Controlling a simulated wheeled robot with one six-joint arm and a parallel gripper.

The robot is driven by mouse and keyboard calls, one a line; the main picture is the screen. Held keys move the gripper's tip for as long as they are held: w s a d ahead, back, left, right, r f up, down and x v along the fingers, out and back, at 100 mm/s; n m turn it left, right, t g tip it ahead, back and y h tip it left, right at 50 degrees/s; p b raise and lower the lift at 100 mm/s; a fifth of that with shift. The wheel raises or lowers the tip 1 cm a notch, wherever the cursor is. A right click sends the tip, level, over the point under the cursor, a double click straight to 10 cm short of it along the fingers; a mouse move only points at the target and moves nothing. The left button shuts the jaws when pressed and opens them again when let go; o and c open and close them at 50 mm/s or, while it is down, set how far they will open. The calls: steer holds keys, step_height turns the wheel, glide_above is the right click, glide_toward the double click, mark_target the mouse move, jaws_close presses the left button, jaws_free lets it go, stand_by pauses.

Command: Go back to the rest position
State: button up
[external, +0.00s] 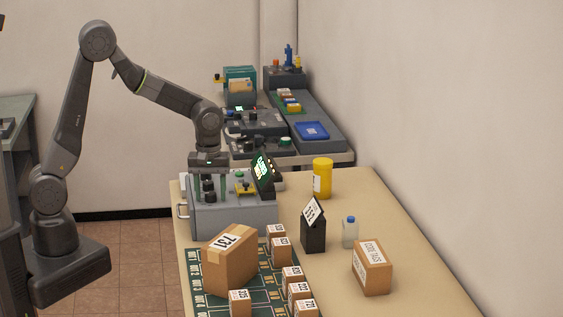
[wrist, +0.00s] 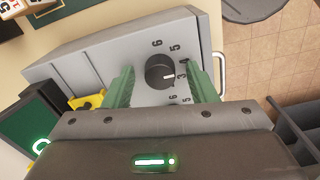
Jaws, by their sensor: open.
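My gripper (external: 209,184) is above the grey box with dials (external: 240,220) at the near-left part of the table, pointing down. In the wrist view its two green fingers (wrist: 162,88) stand apart on either side of a black dial knob (wrist: 160,71) on the box's grey panel (wrist: 110,55). The knob's white mark points toward the number 3. The fingers look clear of the knob, though I cannot tell the exact gap. Part of a second number scale shows below the knob, mostly hidden by my gripper.
A dark display with green digits (external: 263,172) stands beside the box, near a yellow part (external: 245,188). Cartons, including a large one (external: 230,259), stand in front. A yellow jar (external: 322,178), a black stand (external: 313,232) and a bottle (external: 350,232) are to the right.

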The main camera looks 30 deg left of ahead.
step_height(320, 180, up, 14)
step_height(320, 180, down, 14)
steer(key=shift+f, duration=0.1)
steer(key=m, duration=0.3)
steer(key=shift+m, duration=0.4)
steer(key=m, duration=0.7)
steer(key=shift+m, duration=0.4)
steer(key=m, duration=0.4)
steer(key=shift+r, duration=0.7)
